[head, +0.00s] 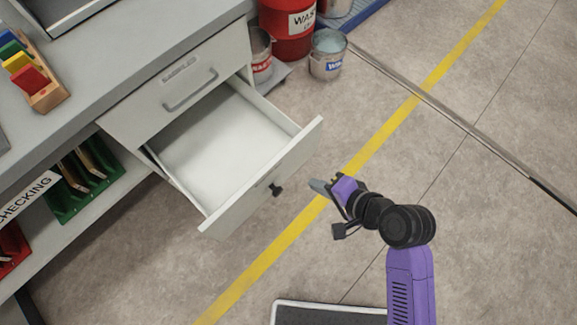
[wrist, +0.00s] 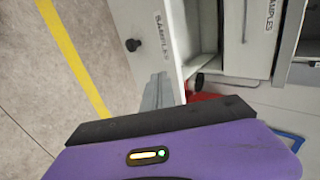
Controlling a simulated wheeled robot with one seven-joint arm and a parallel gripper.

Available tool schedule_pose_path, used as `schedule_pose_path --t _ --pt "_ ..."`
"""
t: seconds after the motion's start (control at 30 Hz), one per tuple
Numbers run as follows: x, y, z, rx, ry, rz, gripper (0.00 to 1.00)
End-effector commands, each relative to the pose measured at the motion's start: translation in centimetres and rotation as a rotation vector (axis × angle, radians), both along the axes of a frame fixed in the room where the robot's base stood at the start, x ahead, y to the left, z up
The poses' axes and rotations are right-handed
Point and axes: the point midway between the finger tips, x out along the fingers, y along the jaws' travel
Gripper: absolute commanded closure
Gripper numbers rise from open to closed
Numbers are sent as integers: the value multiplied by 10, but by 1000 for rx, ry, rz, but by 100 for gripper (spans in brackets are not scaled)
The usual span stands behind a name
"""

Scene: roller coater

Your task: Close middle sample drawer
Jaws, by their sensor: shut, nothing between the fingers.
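The open sample drawer (head: 215,140) is pulled well out of the bench and is empty inside. Its pale front panel (head: 240,205) carries a black knob (head: 276,189). In the wrist view the front (wrist: 157,50) bears a SAMPLES label, with the knob (wrist: 132,45) beside it. A closed drawer (head: 165,85) with a bar handle sits above it. My gripper (head: 317,186) is shut and empty, just outside the front panel, to the right of the knob and apart from it in the head view. Its fingers (wrist: 158,92) overlap the panel's edge in the wrist view; contact is unclear.
The bench top (head: 110,65) holds a wooden rack of coloured blocks (head: 35,75). A red waste drum (head: 288,28) and buckets (head: 327,55) stand behind the drawer. A metal rail (head: 450,115) crosses the floor at right. A dark mat (head: 325,314) lies in front. Floor around the gripper is clear.

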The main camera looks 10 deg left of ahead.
Motion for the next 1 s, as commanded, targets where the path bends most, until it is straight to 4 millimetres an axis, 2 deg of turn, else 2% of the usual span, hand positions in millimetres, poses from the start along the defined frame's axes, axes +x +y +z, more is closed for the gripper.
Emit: schedule_pose_path --t 0.17,0.6,0.8,1.0 --pt "7 11 -11 4 7 5 100" --pt "45 60 -68 2 4 5 100" --pt "63 81 -66 3 2 4 100" --pt "69 89 -67 2 2 3 100"
